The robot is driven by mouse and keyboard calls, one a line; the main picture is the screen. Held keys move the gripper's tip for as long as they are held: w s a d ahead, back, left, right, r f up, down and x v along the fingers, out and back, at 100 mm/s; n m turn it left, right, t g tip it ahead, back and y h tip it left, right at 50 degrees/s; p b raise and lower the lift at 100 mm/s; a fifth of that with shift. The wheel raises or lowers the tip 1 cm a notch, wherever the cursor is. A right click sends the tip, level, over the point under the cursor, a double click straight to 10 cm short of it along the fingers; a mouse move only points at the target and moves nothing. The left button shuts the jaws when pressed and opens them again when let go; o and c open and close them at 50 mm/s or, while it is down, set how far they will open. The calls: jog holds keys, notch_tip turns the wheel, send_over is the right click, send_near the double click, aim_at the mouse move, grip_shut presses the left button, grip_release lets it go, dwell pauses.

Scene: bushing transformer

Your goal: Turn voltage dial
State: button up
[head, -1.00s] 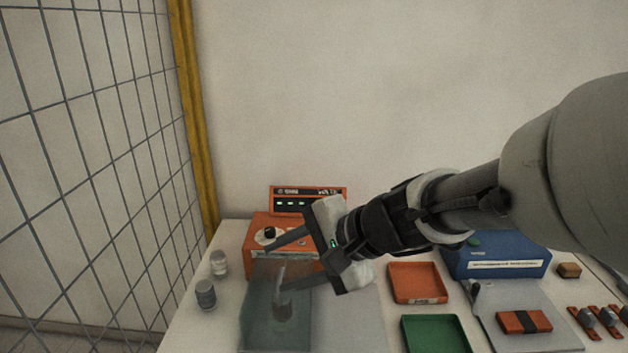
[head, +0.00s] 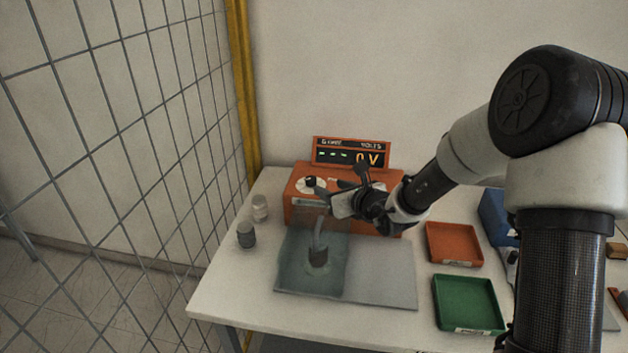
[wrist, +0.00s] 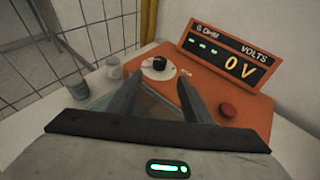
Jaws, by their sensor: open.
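The voltage dial is a black knob (wrist: 159,63) on a white round plate, on top of an orange box (head: 300,213). In the head view the dial (head: 311,181) sits at the box's left. The tilted display (wrist: 228,56) behind it reads 0 V. My gripper (wrist: 155,88) is open and empty, its two dark fingers pointing toward the dial from the near side. In the wrist view the dial shows between and beyond the fingertips, apart from them. In the head view my gripper (head: 340,188) is over the box, right of the dial, hiding part of its top.
A red button (wrist: 228,110) is on the box's right. A clear panel with a bent part (head: 318,256) stands in front of the box. Two small cylinders (head: 246,234) are at left. Orange (head: 455,262) and green (head: 468,330) trays lie right. A wire fence (head: 150,130) runs along the left.

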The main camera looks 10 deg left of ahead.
aim_at(313, 181)
jog(key=p+x, duration=0.1)
jog(key=x, duration=1.1)
jog(key=shift+a, duration=0.1)
jog(key=shift+r, duration=0.1)
jog(key=c, duration=1.1)
